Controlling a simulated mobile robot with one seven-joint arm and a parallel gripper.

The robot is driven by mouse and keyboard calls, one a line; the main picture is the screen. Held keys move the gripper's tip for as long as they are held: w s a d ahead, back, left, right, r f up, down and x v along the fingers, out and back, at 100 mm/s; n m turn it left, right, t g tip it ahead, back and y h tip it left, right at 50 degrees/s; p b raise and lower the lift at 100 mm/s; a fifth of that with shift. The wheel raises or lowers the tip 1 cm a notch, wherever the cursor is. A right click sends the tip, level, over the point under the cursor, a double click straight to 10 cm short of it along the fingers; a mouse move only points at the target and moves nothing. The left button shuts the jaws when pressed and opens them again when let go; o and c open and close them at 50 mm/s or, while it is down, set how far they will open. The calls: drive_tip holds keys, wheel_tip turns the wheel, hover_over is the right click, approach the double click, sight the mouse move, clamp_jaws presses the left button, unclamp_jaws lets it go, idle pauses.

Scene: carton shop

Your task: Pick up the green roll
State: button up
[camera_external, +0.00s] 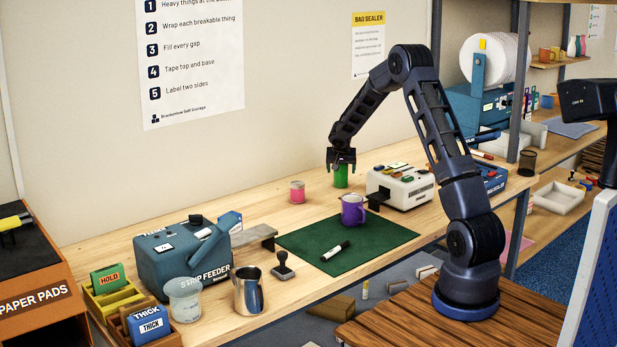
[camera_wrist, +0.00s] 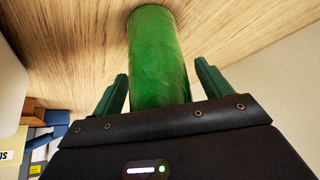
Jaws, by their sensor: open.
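The green roll (camera_external: 341,178) stands upright on the wooden bench, toward the wall and left of the white machine. My gripper (camera_external: 341,166) is right above it, pointing down. In the wrist view the green roll (camera_wrist: 158,55) lies between the two green fingers of my gripper (camera_wrist: 160,85). The fingers are apart, with a gap visible on both sides of the roll. The lower part of the roll is hidden by the gripper body in the wrist view.
A pink roll (camera_external: 297,192) stands to the left. A white machine (camera_external: 402,186) is close on the right. A purple mug (camera_external: 353,210) and a marker (camera_external: 335,251) are on the green mat (camera_external: 300,240). The blue tape feeder (camera_external: 180,257) is at front left.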

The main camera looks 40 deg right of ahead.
drive_tip(key=c, duration=1.2)
